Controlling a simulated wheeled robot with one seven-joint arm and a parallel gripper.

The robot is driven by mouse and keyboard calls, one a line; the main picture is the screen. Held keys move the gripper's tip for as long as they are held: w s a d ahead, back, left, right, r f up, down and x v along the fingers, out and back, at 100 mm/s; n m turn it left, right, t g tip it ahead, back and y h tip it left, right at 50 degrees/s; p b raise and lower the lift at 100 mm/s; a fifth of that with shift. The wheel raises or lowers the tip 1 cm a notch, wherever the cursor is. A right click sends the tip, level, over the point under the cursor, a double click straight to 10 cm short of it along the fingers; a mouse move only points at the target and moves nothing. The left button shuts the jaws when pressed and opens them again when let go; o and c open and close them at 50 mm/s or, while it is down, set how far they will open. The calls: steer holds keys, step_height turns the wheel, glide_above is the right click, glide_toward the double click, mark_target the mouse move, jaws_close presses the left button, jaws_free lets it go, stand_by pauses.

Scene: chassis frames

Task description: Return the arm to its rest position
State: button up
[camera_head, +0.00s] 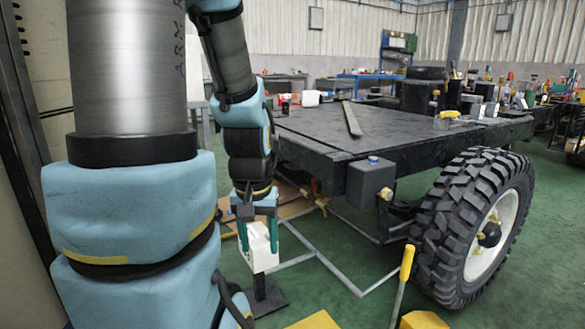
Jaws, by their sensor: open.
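My arm fills the left of the head view, with blue padded links and grey metal tubes. It reaches down, so my gripper (258,238) points at the floor left of the chassis. Its two green fingers are apart, on either side of the top of a white block (260,255). Whether the fingers touch the block cannot be told. The block appears to be above a black stand (266,297) on the floor. The large near link hides what lies behind it.
A dark chassis frame (375,133) with a flat deck stands right of my gripper, with a big tyre (445,235) at its corner. A yellow-handled tool (407,262) stands upright in front. Yellow objects (423,320) sit at the bottom edge. Green floor lies open between.

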step_height(320, 180, up, 28)
steer(key=p, duration=2.5)
steer(key=shift+o, duration=0.4)
